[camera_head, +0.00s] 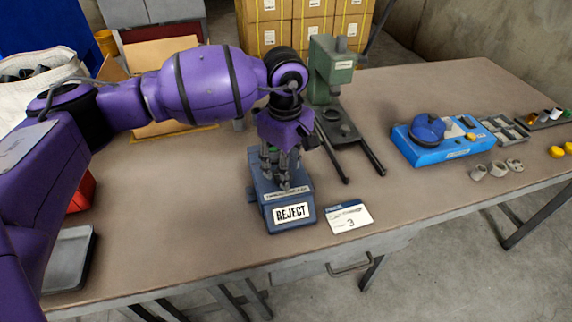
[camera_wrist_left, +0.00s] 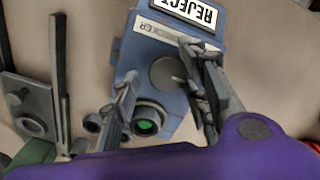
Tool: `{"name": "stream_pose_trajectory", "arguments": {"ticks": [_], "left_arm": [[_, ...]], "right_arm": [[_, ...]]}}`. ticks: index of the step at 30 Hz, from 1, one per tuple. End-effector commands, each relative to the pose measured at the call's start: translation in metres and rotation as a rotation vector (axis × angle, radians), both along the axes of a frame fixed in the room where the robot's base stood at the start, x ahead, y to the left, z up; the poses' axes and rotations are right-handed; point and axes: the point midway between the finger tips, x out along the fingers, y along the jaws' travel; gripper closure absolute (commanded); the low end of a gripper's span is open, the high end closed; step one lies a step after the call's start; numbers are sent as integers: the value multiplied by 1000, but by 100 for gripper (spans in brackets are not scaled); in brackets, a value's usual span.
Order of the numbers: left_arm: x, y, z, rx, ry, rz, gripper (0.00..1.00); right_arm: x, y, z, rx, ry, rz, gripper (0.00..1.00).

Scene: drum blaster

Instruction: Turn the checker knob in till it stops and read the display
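The checker (camera_head: 290,221) is a blue-grey box on the bench, and its white display (camera_head: 291,212) reads REJECT. The display also shows upside down in the left wrist view (camera_wrist_left: 188,11). My left gripper (camera_head: 284,184) points down over the checker's top. In the left wrist view its two fingers (camera_wrist_left: 160,62) stand apart, with a grey round disc (camera_wrist_left: 167,73) between them. A dark ring with a green centre (camera_wrist_left: 148,119) sits nearer the wrist camera. I cannot tell which round part is the knob, or whether a finger touches it. My right gripper is not in view.
A white card marked 3 (camera_head: 348,217) lies right of the checker. A green press (camera_head: 331,72) with two dark rails stands behind. A blue fixture (camera_head: 437,142) and small metal parts (camera_head: 497,168) are to the right. A grey tray (camera_head: 68,260) is at left.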

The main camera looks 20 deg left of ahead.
Motion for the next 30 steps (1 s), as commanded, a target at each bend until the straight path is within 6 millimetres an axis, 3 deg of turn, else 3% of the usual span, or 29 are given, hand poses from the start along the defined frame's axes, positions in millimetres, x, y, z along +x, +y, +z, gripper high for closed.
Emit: {"name": "stream_pose_trajectory", "arguments": {"ticks": [5,8,21,30], "left_arm": [[-1,0,4,1,2,0,59],[0,0,16,1,-1,0,59],[0,0,103,-1,-2,-1,59],[-1,0,120,-1,0,-1,59]], "right_arm": [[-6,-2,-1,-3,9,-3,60],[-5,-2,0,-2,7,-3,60],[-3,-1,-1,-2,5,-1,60],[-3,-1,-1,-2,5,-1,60]]}}
